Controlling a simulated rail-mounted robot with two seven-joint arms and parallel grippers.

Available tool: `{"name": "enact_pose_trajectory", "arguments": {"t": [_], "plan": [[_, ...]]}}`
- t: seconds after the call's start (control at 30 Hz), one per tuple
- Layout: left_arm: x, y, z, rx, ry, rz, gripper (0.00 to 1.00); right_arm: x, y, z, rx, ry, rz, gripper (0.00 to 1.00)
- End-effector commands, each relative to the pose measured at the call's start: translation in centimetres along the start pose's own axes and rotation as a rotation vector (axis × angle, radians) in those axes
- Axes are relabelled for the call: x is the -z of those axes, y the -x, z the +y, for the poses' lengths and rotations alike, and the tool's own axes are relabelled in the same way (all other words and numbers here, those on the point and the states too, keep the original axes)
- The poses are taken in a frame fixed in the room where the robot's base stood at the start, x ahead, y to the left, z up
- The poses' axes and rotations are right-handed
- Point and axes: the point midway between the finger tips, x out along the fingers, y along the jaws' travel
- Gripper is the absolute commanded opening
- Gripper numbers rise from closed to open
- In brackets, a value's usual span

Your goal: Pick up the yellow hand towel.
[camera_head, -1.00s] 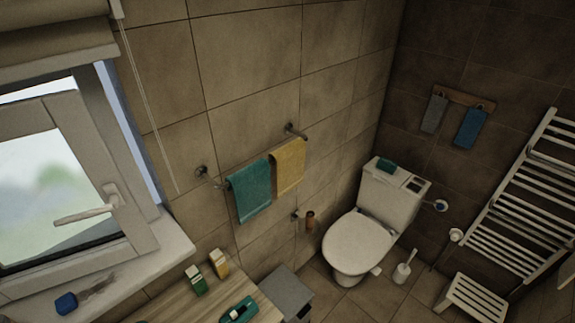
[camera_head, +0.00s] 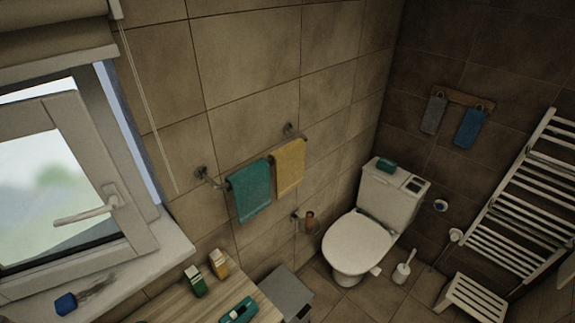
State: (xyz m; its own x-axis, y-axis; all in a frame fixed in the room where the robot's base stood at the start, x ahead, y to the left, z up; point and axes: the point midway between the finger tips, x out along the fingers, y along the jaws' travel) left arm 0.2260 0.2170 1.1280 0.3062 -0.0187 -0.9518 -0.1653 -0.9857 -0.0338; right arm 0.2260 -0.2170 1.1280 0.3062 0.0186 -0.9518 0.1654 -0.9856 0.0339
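The yellow hand towel (camera_head: 289,166) hangs over a metal towel bar on the left tiled wall. A teal towel (camera_head: 250,190) hangs on the same bar, just left of it and nearer to me. Both towels hang down freely and nothing grips them. Neither of my grippers shows in the head view.
A wooden counter (camera_head: 213,299) with small boxes and a teal item stands at the bottom, beside a grey cabinet (camera_head: 286,291). An open window (camera_head: 68,185) is at left. The toilet (camera_head: 357,244), a stool (camera_head: 470,299) and a towel radiator (camera_head: 528,198) stand at right.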

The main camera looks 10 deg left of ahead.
Motion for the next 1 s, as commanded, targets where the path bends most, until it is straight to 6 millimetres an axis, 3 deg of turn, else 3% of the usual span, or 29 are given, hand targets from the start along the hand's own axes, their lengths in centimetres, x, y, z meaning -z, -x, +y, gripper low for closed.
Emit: {"name": "enact_pose_trajectory", "arguments": {"t": [0.13, 0.53, 1.0], "plan": [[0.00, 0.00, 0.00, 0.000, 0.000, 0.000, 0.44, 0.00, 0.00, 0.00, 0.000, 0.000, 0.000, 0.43], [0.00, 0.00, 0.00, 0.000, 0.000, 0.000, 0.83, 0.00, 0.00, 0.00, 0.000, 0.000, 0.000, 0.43], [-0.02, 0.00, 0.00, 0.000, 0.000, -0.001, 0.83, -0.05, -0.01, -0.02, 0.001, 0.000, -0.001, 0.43]]}}
